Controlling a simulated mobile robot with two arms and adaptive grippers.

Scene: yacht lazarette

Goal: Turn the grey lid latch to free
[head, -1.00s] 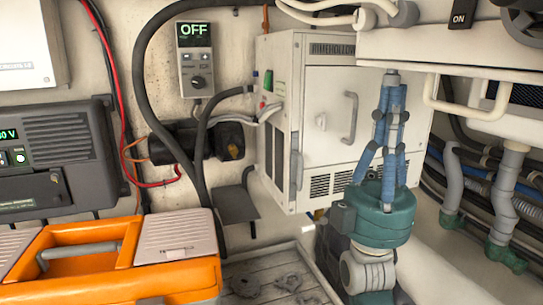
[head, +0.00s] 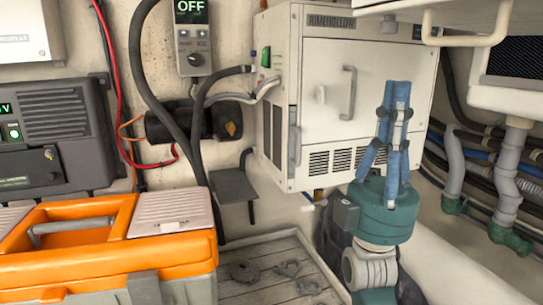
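The orange toolbox (head: 105,260) stands at the lower left with its lid closed. A grey latch (head: 145,288) shows on its front, cut off by the bottom edge of the picture. My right gripper (head: 397,88), teal with blue fingers, points up in front of the white cabinet (head: 327,150). Its fingertips look close together, but the viewing angle hides any gap between them. I see nothing held in it. My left gripper is not in view.
A slatted tray (head: 280,262) with several dark pieces lies between the toolbox and my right arm. A control box (head: 192,45) reading OFF hangs on the wall. Hoses and pipes (head: 508,185) run along the right. A white rail (head: 470,40) overhangs at upper right.

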